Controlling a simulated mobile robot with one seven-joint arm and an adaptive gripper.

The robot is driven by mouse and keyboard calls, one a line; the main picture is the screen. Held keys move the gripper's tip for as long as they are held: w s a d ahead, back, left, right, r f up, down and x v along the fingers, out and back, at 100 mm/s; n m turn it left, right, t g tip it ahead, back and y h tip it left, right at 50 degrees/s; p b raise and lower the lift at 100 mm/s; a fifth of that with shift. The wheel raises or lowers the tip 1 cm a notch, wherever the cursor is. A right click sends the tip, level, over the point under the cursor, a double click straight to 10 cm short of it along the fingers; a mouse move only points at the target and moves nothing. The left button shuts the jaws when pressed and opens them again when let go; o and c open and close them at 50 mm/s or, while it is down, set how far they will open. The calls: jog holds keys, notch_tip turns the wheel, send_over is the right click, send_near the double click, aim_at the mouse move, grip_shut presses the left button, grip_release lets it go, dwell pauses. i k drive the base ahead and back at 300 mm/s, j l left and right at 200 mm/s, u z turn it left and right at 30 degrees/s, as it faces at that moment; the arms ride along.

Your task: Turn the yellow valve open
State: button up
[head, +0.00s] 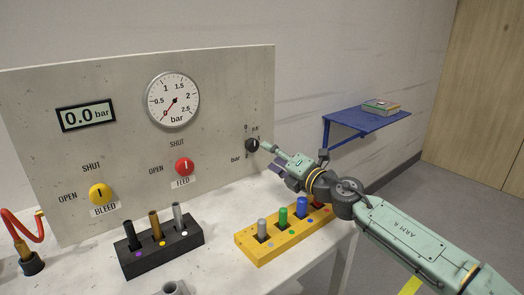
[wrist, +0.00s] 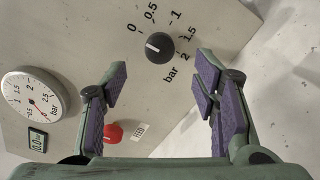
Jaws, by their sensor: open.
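The yellow valve (head: 98,194) is a round knob on the lower left of the grey panel, above a BLEED label. My gripper (head: 264,148) is at the panel's right side, far from the yellow valve and close to the black pressure knob (head: 252,145). In the wrist view my gripper (wrist: 162,98) is open, with purple finger pads apart and nothing between them. The black knob (wrist: 160,47) lies ahead, beyond the fingertips.
A red FEED valve (head: 184,167) sits between the yellow valve and the black knob. A gauge (head: 172,100) and a 0.0 bar display (head: 86,115) are above. A black block (head: 160,252) and a yellow block (head: 285,232) holding upright pegs stand on the table before the panel.

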aim_at(100, 194)
jog(key=k+l, duration=0.8)
jog(key=l, duration=0.1)
